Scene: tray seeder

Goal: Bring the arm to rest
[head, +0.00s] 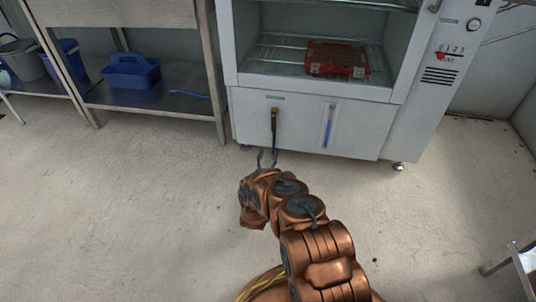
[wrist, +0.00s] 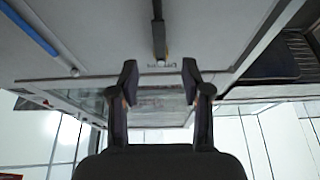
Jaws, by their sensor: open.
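My copper-coloured arm (head: 315,240) reaches forward from the bottom of the head view, low over the floor. My gripper (head: 267,158) is small there, at the arm's far end, in front of the white cabinet's lower panel (head: 300,125). In the wrist view my gripper (wrist: 160,80) shows two dark fingers spread apart, with nothing held between them. A dark upright bar (head: 274,122) with a yellowish top is on the cabinet front, just beyond the fingers. It also shows in the wrist view (wrist: 158,30), in line with the gap. I cannot tell whether they touch.
A blue strip (head: 329,126) is right of the bar. A steel table (head: 160,98) at left holds a blue basket (head: 131,73). The floor (head: 110,220) is clear at left.

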